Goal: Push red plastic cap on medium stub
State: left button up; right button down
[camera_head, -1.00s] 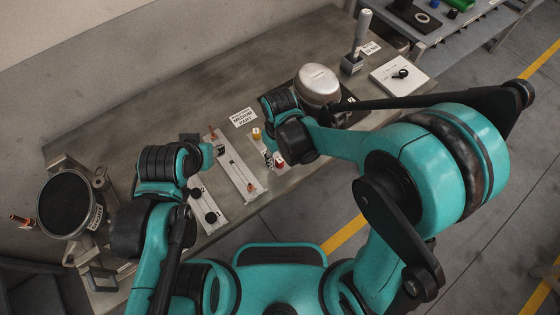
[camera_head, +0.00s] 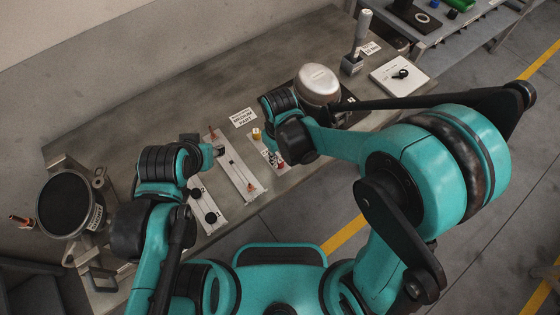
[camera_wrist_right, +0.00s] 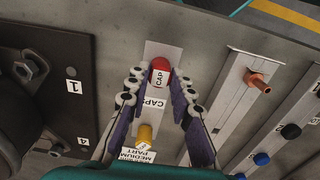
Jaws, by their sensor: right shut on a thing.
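The red plastic cap (camera_wrist_right: 160,66), with a white CAP tag, stands at the far end of a light strip marked CAPS (camera_wrist_right: 154,103) in the right wrist view. My right gripper (camera_wrist_right: 160,80) has its fingers on both sides of the cap and is shut on it. In the head view the cap (camera_head: 281,166) is small and partly covered by the gripper. My left gripper (camera_head: 217,150) is near the rails; its fingers are too small to read. A copper-coloured stub (camera_wrist_right: 259,83) stands on the metal rail to the right; I cannot tell whether it is the medium stub.
A yellow cap (camera_wrist_right: 145,133) stands at the near end of the strip. Rails with black and blue caps (camera_wrist_right: 261,159) lie to the right. A dark plate (camera_wrist_right: 83,85) is left of the strip. A silver compressor (camera_head: 317,84) stands behind my right gripper.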

aim_at(280, 160)
jog(key=shift+r, duration=0.1)
jog(key=shift+r+p, duration=2.35)
jog(key=shift+r, duration=0.55)
